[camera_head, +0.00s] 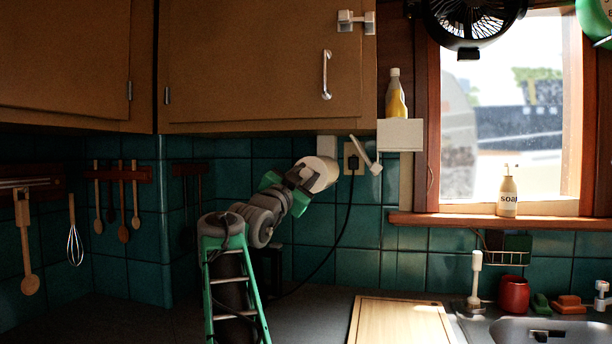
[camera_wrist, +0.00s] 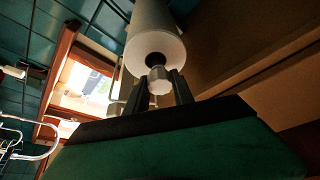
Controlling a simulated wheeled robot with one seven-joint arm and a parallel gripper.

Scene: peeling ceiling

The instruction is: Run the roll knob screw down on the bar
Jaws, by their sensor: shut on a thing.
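A white paper roll (camera_head: 321,174) sits under the wall cabinet, and its near end (camera_wrist: 168,45) faces the wrist camera. A small pale faceted knob screw (camera_wrist: 158,84) stands at the dark hole in the roll's end, in line with it. My gripper (camera_wrist: 160,90) is shut on the knob, with one dark finger on each side. In the head view my gripper (camera_head: 302,180) meets the roll's left end and hides the knob. The bar is hidden inside the roll, so I cannot tell how far the knob sits on it.
The cabinet (camera_head: 262,75) hangs close above the roll. A white slanted arm (camera_head: 364,155) and an outlet with a black cord (camera_head: 347,205) are right of it. A shelf (camera_head: 400,135) holds a yellow bottle (camera_head: 396,97). A cutting board (camera_head: 400,322) lies on the counter below.

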